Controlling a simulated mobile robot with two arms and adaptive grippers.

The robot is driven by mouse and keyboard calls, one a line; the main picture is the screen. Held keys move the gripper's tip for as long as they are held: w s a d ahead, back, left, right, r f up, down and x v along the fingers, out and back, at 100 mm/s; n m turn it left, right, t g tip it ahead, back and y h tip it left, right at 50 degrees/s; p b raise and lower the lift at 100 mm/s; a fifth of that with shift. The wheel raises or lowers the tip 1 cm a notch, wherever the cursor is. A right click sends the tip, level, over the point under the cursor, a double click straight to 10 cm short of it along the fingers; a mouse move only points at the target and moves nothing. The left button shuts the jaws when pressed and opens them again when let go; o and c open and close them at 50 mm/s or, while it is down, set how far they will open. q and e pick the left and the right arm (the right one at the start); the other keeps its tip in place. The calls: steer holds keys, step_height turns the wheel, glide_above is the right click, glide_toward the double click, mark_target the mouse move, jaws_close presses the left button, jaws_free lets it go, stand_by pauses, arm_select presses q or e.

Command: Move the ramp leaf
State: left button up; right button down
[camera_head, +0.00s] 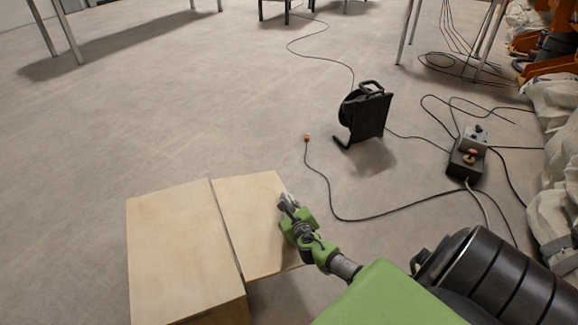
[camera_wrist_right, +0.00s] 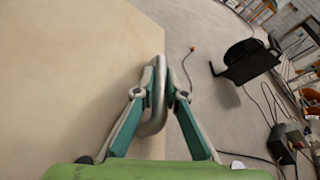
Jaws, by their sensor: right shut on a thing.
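The ramp leaf (camera_head: 252,222) is a pale plywood panel in the lower middle of the head view, beside a wider plywood panel (camera_head: 175,250), with a narrow dark gap between them. It fills the left of the right wrist view (camera_wrist_right: 70,70). My right gripper (camera_head: 287,205) is at the leaf's right edge. In the right wrist view its fingers (camera_wrist_right: 162,95) are shut around a grey loop-shaped handle (camera_wrist_right: 154,122) at that edge, and hide part of it. My left gripper is not in view.
A black cable reel (camera_head: 366,112) stands on the floor beyond the leaf. A control box (camera_head: 468,152) with cables lies to the right, near pale sacks (camera_head: 553,170). A cable with an orange end (camera_head: 307,138) lies nearby. The floor at left is clear.

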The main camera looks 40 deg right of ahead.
steer(key=shift+d+r, duration=0.1)
steer(key=shift+d, duration=0.1)
steer(key=c, duration=2.3)
jaws_free()
steer(key=shift+c, duration=0.2)
steer(key=shift+a, duration=0.1)
steer(key=shift+s+a, duration=0.1)
steer(key=shift+s, duration=0.05)
steer(key=v, duration=1.1)
steer(key=shift+s+r, duration=0.1)
steer(key=shift+s, duration=0.25)
